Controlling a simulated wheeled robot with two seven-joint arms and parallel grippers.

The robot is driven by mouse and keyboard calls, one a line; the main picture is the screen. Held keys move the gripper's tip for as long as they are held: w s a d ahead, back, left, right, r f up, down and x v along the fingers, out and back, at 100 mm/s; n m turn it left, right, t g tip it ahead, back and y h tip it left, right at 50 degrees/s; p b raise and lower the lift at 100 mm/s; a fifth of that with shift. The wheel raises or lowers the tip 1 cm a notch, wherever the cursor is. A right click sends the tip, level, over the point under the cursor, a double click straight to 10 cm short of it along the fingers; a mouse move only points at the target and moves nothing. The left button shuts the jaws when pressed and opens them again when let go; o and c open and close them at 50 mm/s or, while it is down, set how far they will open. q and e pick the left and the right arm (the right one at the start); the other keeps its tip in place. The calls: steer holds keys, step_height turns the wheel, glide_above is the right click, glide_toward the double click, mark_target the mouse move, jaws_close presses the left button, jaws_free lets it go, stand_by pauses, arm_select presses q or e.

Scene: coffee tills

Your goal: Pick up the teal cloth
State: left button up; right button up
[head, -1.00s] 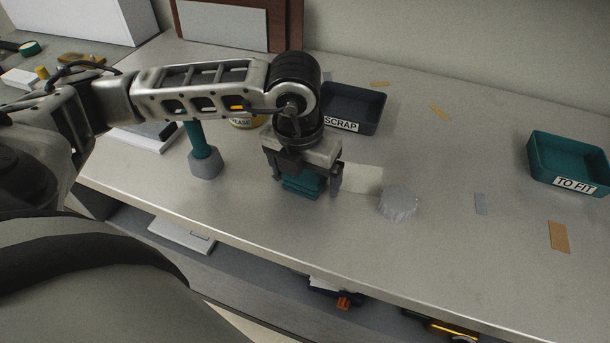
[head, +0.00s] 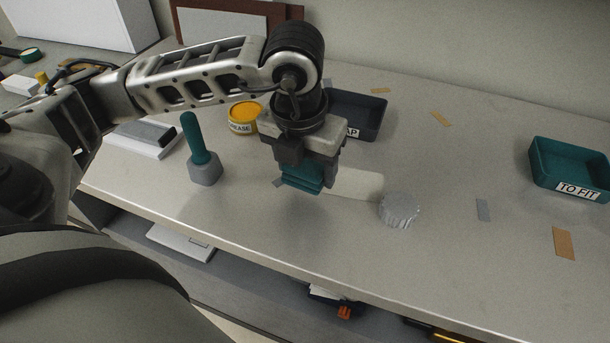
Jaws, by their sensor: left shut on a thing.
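The teal cloth (head: 301,178) is a small folded block between the fingers of my left gripper (head: 305,172) in the head view. The gripper points down and is shut on the cloth, whose upper part the fingers hide. The cloth appears a little above the counter; the exact gap is hard to tell. My right gripper is not in view.
A grey knob-like part (head: 399,210) and a pale strip (head: 355,184) lie to the right. A teal-handled mallet (head: 204,167) and a yellow grease tin (head: 245,117) stand left. A dark scrap tray (head: 368,113) is behind, a teal TO FIT tray (head: 541,163) far right. The front right counter is mostly clear.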

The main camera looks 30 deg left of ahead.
mark_target(312, 180)
arm_select(q)
steer(key=s+d+r, duration=0.1)
steer(key=r, duration=0.2)
steer(key=s+d+r, duration=0.1)
steer(key=shift+s+d+r, duration=0.25)
steer(key=shift+s+d, duration=0.05)
steer(key=shift+s, duration=0.05)
steer(key=s+d+r+b, duration=0.2)
steer(key=s+d+r, duration=0.2)
steer(key=s+d, duration=0.2)
steer(key=shift+s+r, duration=0.2)
steer(key=shift+s, duration=0.55)
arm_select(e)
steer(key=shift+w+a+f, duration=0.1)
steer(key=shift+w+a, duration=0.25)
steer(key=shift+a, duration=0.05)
